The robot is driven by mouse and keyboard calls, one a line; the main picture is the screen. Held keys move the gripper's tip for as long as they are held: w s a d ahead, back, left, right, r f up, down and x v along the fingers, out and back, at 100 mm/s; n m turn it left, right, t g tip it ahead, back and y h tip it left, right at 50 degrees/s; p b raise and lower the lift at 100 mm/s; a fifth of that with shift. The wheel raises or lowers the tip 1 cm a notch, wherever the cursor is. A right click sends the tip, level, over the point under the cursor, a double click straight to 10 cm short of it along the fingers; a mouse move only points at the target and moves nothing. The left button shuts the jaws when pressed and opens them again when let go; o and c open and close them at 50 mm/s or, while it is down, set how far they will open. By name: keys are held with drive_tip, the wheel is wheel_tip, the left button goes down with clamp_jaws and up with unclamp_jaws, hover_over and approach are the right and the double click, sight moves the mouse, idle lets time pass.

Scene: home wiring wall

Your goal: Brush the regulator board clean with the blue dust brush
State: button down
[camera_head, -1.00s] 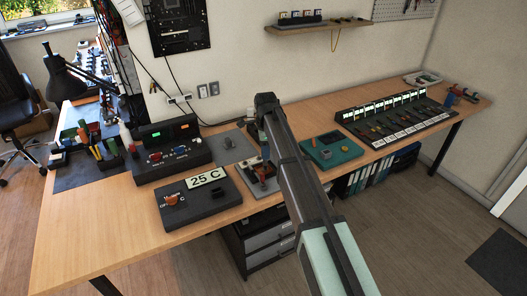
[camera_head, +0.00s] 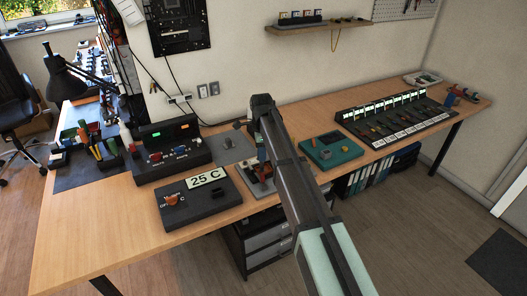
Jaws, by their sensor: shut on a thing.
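My arm reaches in from the lower right, and my gripper (camera_head: 259,142) points down beside its dark end link, mostly hidden by it. A small blue part, apparently the blue dust brush (camera_head: 262,155), shows below the jaws, which are shut on it. Below it lies a small board with red and pale parts (camera_head: 262,184), which appears to be the regulator board. My arm covers its right side. The brush is over the board's back part; I cannot tell whether it touches.
A black box with a 25 C label (camera_head: 197,203) stands front left of the board. A power supply (camera_head: 168,152) and grey mat (camera_head: 232,150) are behind left. A teal unit (camera_head: 331,150) and a long sloped panel (camera_head: 395,117) stand to the right.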

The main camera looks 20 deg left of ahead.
drive_tip(key=shift+w, duration=0.1)
idle(0.4)
drive_tip(key=shift+w+d, duration=0.45)
drive_tip(key=shift+d, duration=0.05)
drive_tip(key=shift+d, duration=0.1)
drive_tip(key=shift+s+a, duration=0.2)
drive_tip(key=shift+a, duration=0.1)
drive_tip(key=shift+s+a, duration=0.35)
drive_tip(key=shift+s, duration=0.05)
drive_tip(key=shift+w+d, duration=0.1)
idle(0.6)
drive_tip(key=shift+w+d, duration=0.45)
drive_tip(key=shift+s+a, duration=0.15)
idle(0.6)
drive_tip(key=shift+s+a, duration=0.4)
